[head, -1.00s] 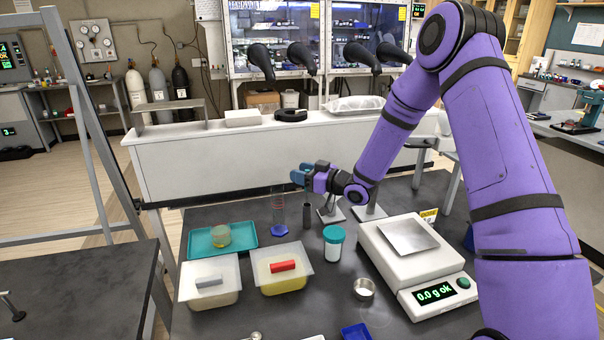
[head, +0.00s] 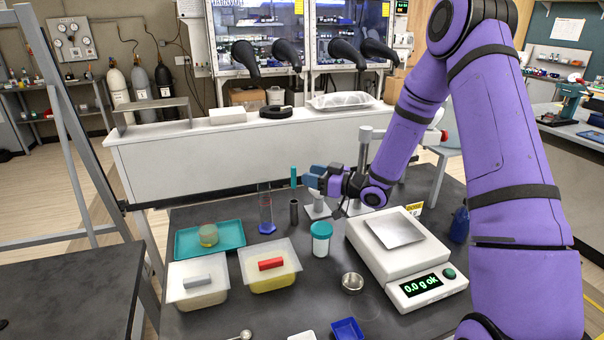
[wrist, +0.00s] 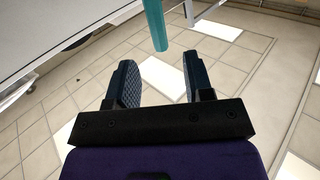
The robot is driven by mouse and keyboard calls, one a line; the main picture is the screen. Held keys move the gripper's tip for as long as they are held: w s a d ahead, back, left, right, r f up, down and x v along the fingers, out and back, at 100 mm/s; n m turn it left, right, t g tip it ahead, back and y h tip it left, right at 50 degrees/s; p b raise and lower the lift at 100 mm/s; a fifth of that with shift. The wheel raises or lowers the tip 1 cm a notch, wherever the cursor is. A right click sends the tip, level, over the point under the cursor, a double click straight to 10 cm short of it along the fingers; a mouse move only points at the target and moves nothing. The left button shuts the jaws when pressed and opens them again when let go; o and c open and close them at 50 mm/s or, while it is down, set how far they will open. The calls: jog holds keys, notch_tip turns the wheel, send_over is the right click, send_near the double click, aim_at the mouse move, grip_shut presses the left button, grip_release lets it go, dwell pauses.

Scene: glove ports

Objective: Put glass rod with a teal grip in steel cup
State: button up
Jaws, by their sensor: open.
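The glass rod's teal grip (head: 293,176) stands upright above a dark narrow holder (head: 294,212); the clear rod itself is hard to make out. My gripper (head: 312,180) is open and empty, just right of the grip in the head view. In the wrist view the teal grip (wrist: 154,24) is beyond the fingertips of my gripper (wrist: 158,75), roughly in line with the gap and apart from both fingers. The small steel cup (head: 352,283) sits upright on the dark table, left of the balance; it looks empty.
A glass cylinder on a blue base (head: 266,210) stands left of the holder. A metal stand (head: 363,160) is behind my gripper. The balance (head: 405,265) is right of the cup, a teal-lidded jar (head: 321,239) behind it, and a blue tray (head: 346,329) in front.

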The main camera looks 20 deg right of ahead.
jog(key=shift+v, duration=0.9)
jog(key=shift+r, duration=0.1)
jog(key=s+d+r+m+g+h, duration=0.1)
jog(key=s+d+r+m+h, duration=0.1)
jog(key=s+r+h, duration=0.45)
jog(key=s+d+r+m+g+h, duration=0.1)
jog(key=s+d+r+m+h, duration=0.25)
jog(key=r+h, duration=0.6)
jog(key=s+a+r+m+g+y, duration=0.1)
jog(key=s+a+r+g, duration=0.1)
jog(key=s, duration=1.1)
jog(key=s+a+r+m+g+y, duration=0.2)
jog(key=s+r+g, duration=0.1)
jog(key=s, duration=1.1)
jog(key=shift+s+a+r+g, duration=0.15)
jog(key=shift+a+r+g, duration=0.15)
jog(key=shift+r, duration=0.25)
jog(key=shift+d+m, duration=0.1)
jog(key=shift+m, duration=0.15)
